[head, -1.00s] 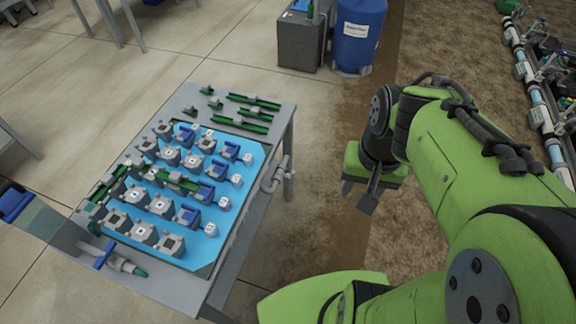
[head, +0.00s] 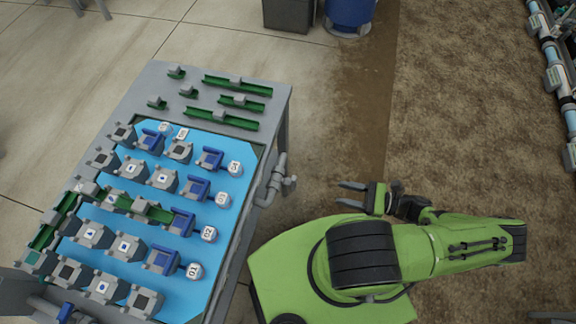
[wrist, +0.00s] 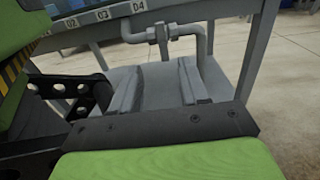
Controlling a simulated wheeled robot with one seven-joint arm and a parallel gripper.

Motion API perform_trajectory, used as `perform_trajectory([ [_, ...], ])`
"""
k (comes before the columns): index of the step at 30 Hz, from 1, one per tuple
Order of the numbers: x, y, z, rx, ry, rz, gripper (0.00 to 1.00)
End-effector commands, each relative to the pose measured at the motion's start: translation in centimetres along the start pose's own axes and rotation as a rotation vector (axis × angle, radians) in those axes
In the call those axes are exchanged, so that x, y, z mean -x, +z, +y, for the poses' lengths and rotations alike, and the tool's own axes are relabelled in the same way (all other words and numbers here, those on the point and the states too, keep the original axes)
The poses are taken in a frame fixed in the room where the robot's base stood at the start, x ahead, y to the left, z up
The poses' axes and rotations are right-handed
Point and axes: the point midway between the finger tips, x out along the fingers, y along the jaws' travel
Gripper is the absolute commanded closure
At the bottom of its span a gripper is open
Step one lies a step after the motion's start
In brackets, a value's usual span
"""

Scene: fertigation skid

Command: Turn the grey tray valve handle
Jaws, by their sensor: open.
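A grey pipe with the tray valve (head: 272,182) is fixed to the right side of the table. Its small grey handle (head: 290,184) sticks out to the right. In the wrist view the grey pipe (wrist: 198,42) bends under the table's edge, and the valve handle (wrist: 163,46) shows on it, just beyond the fingers. My gripper (head: 340,194) is to the right of the valve, its two fingers spread and pointing left towards it. It is open, empty and apart from the handle. In the wrist view the gripper (wrist: 158,76) has a clear gap between its fingers.
The grey table (head: 281,104) carries a blue mat (head: 213,142) with grey blocks, blue parts and green channels. A label strip (wrist: 103,15) runs along the table edge. A blue barrel (head: 350,14) and a grey bin (head: 288,13) stand at the back. Floor between gripper and table is clear.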

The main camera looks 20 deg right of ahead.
Motion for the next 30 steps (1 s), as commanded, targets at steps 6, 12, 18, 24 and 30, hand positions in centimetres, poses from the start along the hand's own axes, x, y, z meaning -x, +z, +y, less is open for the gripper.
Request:
perform_trajectory([
  [6,-2.2,0.0,-0.1,-0.006,-0.02,-0.024,0.55],
  [12,-7.2,0.1,-0.1,-0.008,-0.017,-0.025,0.55],
  [18,-12.2,0.1,-0.2,-0.008,-0.016,-0.024,0.55],
  [24,-15.4,0.1,-0.3,-0.006,-0.019,-0.02,0.55],
  [30,-15.9,0.1,-0.4,-0.005,-0.02,-0.018,0.55],
])
